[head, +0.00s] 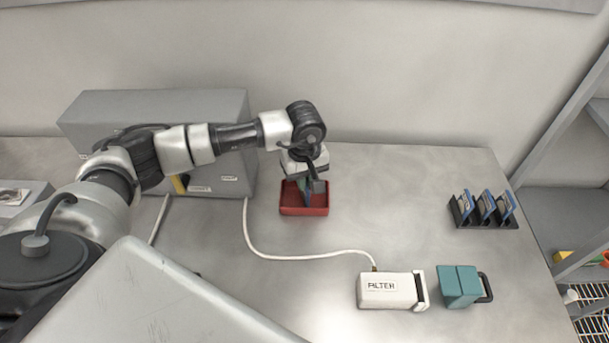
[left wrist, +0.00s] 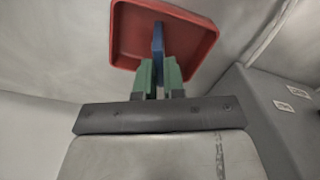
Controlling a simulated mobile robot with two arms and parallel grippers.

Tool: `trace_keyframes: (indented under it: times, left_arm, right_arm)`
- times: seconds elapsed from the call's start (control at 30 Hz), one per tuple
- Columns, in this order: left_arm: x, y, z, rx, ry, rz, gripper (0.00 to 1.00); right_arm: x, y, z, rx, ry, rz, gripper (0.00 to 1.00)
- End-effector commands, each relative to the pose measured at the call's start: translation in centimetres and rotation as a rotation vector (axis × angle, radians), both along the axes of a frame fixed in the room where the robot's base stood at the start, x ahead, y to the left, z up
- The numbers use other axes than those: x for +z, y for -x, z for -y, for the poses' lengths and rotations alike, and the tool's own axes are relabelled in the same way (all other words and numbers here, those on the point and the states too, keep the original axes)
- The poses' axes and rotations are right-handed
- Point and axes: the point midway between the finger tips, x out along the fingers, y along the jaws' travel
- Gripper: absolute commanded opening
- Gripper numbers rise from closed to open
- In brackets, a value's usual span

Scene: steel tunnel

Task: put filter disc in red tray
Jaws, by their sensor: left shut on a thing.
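The red tray (head: 303,211) stands on the steel bench near the middle of the head view. It also shows at the top of the left wrist view (left wrist: 127,38). My left gripper (head: 307,188) points down over the tray. In the left wrist view its green fingers (left wrist: 158,76) are shut on a thin blue-edged piece, the filter disc (left wrist: 157,40), seen edge-on. The disc's lower end overlaps the tray's inside in both views. I cannot tell whether it touches the tray floor. My right gripper is not in view.
A white box marked FILTER (head: 385,291) with a hose stands at the front, beside a teal block (head: 459,286). A dark rack (head: 483,213) with several blue-edged discs is at the right. A grey cabinet (head: 215,120) stands behind my left arm.

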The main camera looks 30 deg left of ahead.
Motion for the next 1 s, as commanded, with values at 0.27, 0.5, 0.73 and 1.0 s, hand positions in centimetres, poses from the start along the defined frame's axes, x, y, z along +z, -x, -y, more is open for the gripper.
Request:
trace_keyframes:
  times: [0.27, 0.5, 0.73, 1.0]
  left_arm:
    - [-0.4, 0.0, 0.0, -0.001, 0.0, 0.0, 0.0]
    - [-0.2, 0.0, 0.0, 0.0, 0.0, 0.0, 0.35]
    - [-0.1, 0.0, 0.0, 0.0, 0.0, 0.0, 0.35]
    - [3.3, -0.1, 0.0, -0.001, 0.0, 0.006, 0.35]
  right_arm:
    - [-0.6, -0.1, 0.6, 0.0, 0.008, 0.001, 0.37]
    - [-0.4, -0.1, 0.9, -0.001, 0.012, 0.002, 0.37]
    - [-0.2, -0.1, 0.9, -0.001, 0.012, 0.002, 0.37]
    - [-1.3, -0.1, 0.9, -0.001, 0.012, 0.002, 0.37]
